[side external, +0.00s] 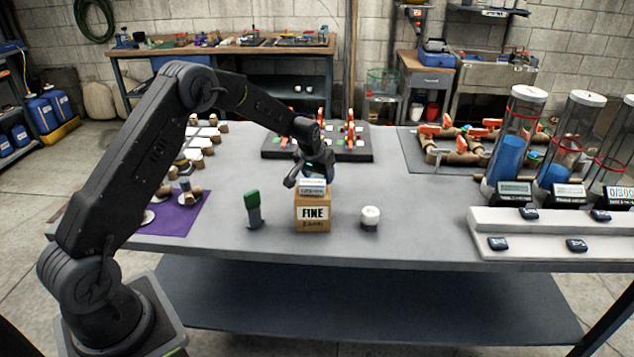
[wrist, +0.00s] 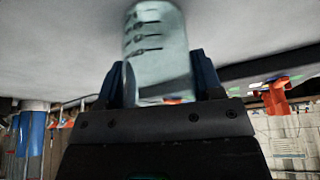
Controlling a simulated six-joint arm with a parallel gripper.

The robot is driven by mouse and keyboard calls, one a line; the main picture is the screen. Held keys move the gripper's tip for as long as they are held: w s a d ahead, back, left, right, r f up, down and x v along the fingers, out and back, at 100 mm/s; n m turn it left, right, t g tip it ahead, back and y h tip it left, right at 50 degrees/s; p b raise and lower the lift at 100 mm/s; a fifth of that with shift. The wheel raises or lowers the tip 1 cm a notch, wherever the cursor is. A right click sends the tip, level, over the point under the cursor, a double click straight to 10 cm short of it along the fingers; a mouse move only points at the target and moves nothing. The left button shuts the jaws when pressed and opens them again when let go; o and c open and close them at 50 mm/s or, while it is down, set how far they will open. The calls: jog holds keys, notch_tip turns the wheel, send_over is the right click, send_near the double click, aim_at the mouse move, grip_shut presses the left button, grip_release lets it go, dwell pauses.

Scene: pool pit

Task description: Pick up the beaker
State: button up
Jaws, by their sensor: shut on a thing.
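The beaker (wrist: 157,45) is a clear, pale cylinder with dark graduation marks. In the wrist view it sits between the two blue fingers of my gripper (wrist: 157,88), which is shut on it. In the side external view my gripper (side external: 312,178) is just above a brown box labelled FINE (side external: 312,215). A pale shape by the fingers there is too small to tell clearly as the beaker. I cannot tell whether the beaker touches anything below it.
A green-topped grey item (side external: 253,208) stands left of the box and a small white-capped jar (side external: 370,217) right of it. A purple mat (side external: 178,218) lies at left. Tall clear cylinders (side external: 515,140) stand at right. The front middle of the grey table (side external: 420,235) is clear.

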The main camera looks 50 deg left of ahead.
jog(key=shift+c, duration=1)
jog(key=shift+r, duration=0.15)
jog(key=shift+r, duration=0.25)
notch_tip(320, 180, up, 4)
jog(key=shift+a+f, duration=0.1)
jog(key=shift+a, duration=0.05)
jog(key=s+a+r, duration=0.6)
jog(key=s+a, duration=0.2)
jog(key=shift+r, duration=0.25)
jog(key=shift+s+a, duration=0.1)
jog(key=shift+s, duration=0.05)
